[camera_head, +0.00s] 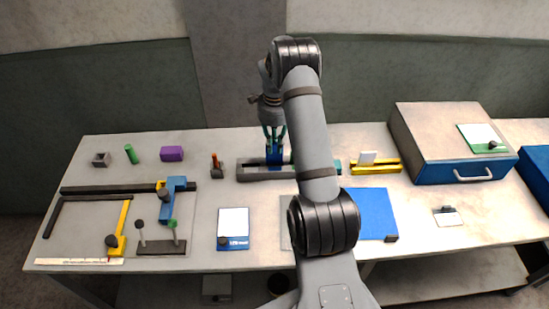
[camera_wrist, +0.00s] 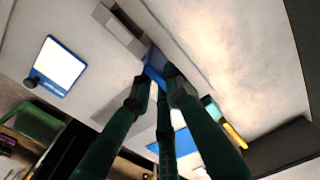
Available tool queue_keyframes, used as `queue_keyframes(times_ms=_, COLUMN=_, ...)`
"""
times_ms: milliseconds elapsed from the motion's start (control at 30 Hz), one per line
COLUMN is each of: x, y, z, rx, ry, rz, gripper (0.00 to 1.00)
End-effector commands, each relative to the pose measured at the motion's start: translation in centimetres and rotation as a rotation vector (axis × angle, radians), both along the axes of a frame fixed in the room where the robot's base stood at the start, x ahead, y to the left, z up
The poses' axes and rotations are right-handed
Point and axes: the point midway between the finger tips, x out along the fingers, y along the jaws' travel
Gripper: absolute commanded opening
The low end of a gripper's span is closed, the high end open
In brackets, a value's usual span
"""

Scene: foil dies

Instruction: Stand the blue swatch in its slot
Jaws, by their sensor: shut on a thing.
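The blue swatch (camera_head: 274,155) is upright between the fingers of my gripper (camera_head: 273,140), at the long grey slotted holder (camera_head: 252,173). In the wrist view the blue swatch (camera_wrist: 154,62) shows just past the fingertips of my gripper (camera_wrist: 156,88), against the grey holder (camera_wrist: 121,30). My gripper is shut on the swatch. I cannot tell whether its lower edge is inside a slot or only above it. My arm hides the right part of the holder in the head view.
A teal piece (camera_head: 337,167) shows right of my arm. A yellow holder (camera_head: 375,167) with a white card (camera_head: 367,157) stands farther right, before a drawer box (camera_head: 450,145).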

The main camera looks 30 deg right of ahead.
Motion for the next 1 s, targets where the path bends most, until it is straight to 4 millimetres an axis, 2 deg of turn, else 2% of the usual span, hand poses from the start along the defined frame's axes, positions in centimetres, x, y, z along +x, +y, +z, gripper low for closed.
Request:
queue_keyframes(times_ms=33, x=-0.1, y=0.0, z=-1.1, rx=0.001, ry=0.002, rz=0.000, gripper=0.00)
queue_keyframes(times_ms=200, x=-0.1, y=0.0, z=-4.0, rx=0.001, ry=0.002, rz=0.002, gripper=0.00)
queue_keyframes(times_ms=700, x=0.0, y=0.0, z=-4.7, rx=0.000, ry=0.000, rz=0.002, gripper=0.00)
queue_keyframes(times_ms=733, x=0.0, y=0.0, z=-4.5, rx=0.000, ry=0.000, rz=0.002, gripper=0.17)
queue_keyframes(times_ms=1000, x=0.0, y=0.0, z=-4.5, rx=0.000, ry=0.000, rz=0.002, gripper=0.33)
